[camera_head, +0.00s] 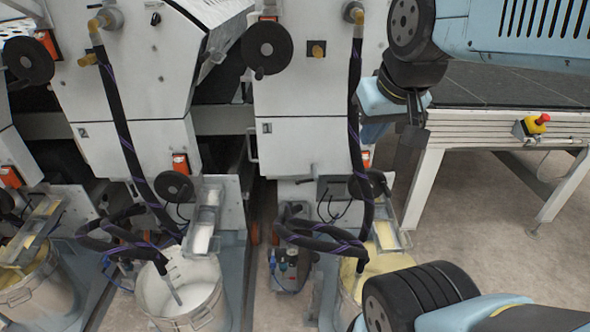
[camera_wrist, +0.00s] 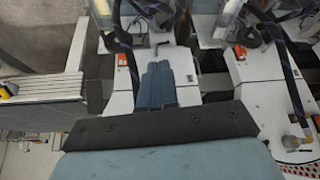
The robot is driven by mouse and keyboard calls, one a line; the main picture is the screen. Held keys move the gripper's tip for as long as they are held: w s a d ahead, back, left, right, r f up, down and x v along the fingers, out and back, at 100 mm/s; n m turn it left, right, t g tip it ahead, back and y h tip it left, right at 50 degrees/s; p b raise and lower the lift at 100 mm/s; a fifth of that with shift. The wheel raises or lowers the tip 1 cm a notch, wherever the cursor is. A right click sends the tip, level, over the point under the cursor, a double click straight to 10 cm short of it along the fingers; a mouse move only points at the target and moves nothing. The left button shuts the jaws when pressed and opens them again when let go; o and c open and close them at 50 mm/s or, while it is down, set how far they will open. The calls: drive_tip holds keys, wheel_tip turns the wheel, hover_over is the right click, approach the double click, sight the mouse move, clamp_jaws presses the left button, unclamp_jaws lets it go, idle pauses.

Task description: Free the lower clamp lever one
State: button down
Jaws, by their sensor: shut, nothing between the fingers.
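My gripper (camera_head: 398,195) hangs down at the right of the machine in the head view, in front of the gap between its white panel and the table. In the wrist view my gripper (camera_wrist: 158,66) shows its blue-grey fingers pressed together, with nothing held. They point toward the white coater housing (camera_wrist: 190,70). The same white coater housing (camera_head: 305,110) fills the middle of the head view, with dark handwheels and orange-red labelled parts. I cannot make out which part is the lower clamp lever one; it is too small or hidden.
A bucket of white coating (camera_head: 190,295) and a bucket of yellow coating (camera_head: 385,265) stand below the machine. Black hoses (camera_head: 355,120) run down into them. A dark-topped conveyor table (camera_head: 490,90) with a red emergency button (camera_head: 541,118) stands at right. Floor beneath it is mostly clear.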

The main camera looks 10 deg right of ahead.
drive_tip(key=n+g+h, duration=0.2)
drive_tip(key=n+g, duration=0.2)
drive_tip(key=n, duration=3)
hover_over(301, 181)
drive_tip(key=s+a, duration=0.2)
drive_tip(key=a, duration=0.1)
drive_tip(key=s+a+f+x, duration=0.1)
drive_tip(key=s+a+x, duration=0.15)
drive_tip(key=x, duration=1.25)
drive_tip(key=s+a+f+x, duration=0.1)
drive_tip(key=s+a+x, duration=0.15)
drive_tip(key=x, duration=1.35)
drive_tip(key=shift+w+a+r, duration=0.1)
drive_tip(key=shift+w+r, duration=0.05)
drive_tip(key=shift+r, duration=0.3)
drive_tip(key=shift+f, duration=0.1)
drive_tip(key=x, duration=1.3)
drive_tip(key=shift+w+d+f, duration=0.2)
drive_tip(key=shift+d+f, duration=0.1)
drive_tip(key=shift+d, duration=0.1)
drive_tip(key=shift+a+h, duration=0.1)
drive_tip(key=shift+h, duration=0.2)
